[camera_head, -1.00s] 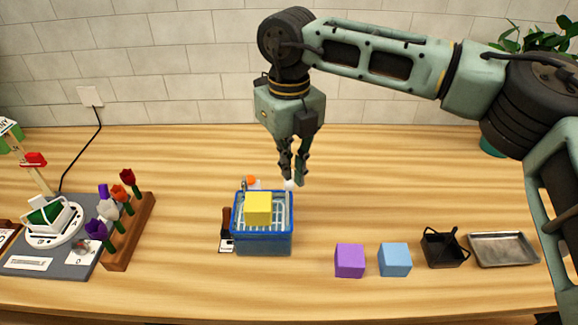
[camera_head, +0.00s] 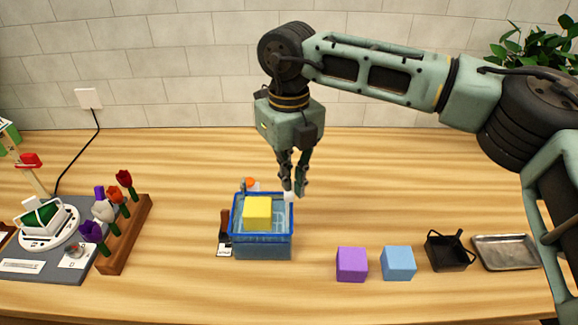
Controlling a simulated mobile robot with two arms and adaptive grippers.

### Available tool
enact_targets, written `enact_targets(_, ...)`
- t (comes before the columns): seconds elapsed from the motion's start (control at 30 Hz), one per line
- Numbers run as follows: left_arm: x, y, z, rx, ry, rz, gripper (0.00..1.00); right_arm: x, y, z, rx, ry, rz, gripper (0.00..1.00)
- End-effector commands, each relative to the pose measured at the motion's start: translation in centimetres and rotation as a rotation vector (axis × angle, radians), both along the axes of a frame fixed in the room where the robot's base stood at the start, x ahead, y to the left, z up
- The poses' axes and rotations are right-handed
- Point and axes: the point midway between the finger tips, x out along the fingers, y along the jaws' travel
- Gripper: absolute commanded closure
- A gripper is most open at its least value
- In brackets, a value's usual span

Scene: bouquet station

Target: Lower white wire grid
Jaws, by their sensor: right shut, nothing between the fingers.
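A clear bin with a blue rim (camera_head: 262,254) stands on the table at the middle. A yellow block (camera_head: 257,212) sits in its upper part. The white wire grid (camera_head: 278,222) shows only faintly inside the bin, beside and below the block; much of it is hidden. A small white knob (camera_head: 289,197) is at the bin's back right corner. My right gripper (camera_head: 294,191) points down at this corner, its fingers shut and its tips at the knob. My left gripper is not in view.
A purple cube (camera_head: 351,264), a blue cube (camera_head: 398,263), a black basket (camera_head: 447,252) and a metal tray (camera_head: 506,252) stand to the right. A wooden rack (camera_head: 125,240) with several flowers is at the left. The table behind the bin is mostly clear.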

Motion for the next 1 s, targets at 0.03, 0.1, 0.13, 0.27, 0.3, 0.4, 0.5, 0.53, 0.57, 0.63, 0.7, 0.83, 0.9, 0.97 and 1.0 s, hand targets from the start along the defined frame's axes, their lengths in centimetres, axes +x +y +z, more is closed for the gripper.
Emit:
enact_targets(0.03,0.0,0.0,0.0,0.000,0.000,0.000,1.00,0.0,0.0,0.0,0.000,0.000,0.000,1.00)
enact_targets(0.1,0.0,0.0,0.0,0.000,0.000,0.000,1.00,0.0,0.0,0.0,0.000,0.000,0.000,1.00)
enact_targets(0.13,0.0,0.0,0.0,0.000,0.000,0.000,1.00,0.0,0.0,0.0,0.000,0.000,0.000,1.00)
enact_targets(0.27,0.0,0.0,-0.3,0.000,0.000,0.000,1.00,0.0,0.0,-0.4,0.000,0.000,0.000,1.00)
enact_targets(0.3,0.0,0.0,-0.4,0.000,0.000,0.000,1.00,0.0,0.0,-0.5,0.000,0.000,0.000,1.00)
enact_targets(0.4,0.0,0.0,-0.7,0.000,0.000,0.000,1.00,0.0,0.0,-0.9,0.000,0.000,0.000,1.00)
enact_targets(0.5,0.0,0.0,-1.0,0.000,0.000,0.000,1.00,0.0,0.0,-1.3,0.000,0.000,0.000,1.00)
enact_targets(0.53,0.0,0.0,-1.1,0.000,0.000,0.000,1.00,0.0,0.0,-1.4,0.000,0.000,0.000,1.00)
enact_targets(0.57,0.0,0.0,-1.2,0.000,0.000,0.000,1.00,0.0,0.0,-1.5,0.000,0.000,0.000,1.00)
enact_targets(0.63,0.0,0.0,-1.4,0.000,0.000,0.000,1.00,0.0,0.0,-1.7,0.000,0.000,0.000,1.00)
enact_targets(0.7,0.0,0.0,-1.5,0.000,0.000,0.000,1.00,0.0,0.0,-1.9,-0.001,0.000,0.000,1.00)
enact_targets(0.83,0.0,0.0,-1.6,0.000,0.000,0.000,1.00,0.0,0.0,-2.1,0.000,-0.001,0.000,1.00)
enact_targets(0.9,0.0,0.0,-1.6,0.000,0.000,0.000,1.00,0.0,0.0,-2.0,0.000,-0.001,0.000,1.00)
enact_targets(0.97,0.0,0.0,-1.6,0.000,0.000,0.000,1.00,0.0,0.0,-2.0,0.000,-0.001,0.000,1.00)
enact_targets(1.0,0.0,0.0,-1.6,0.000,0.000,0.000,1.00,0.0,0.0,-2.0,0.000,-0.001,0.000,1.00)
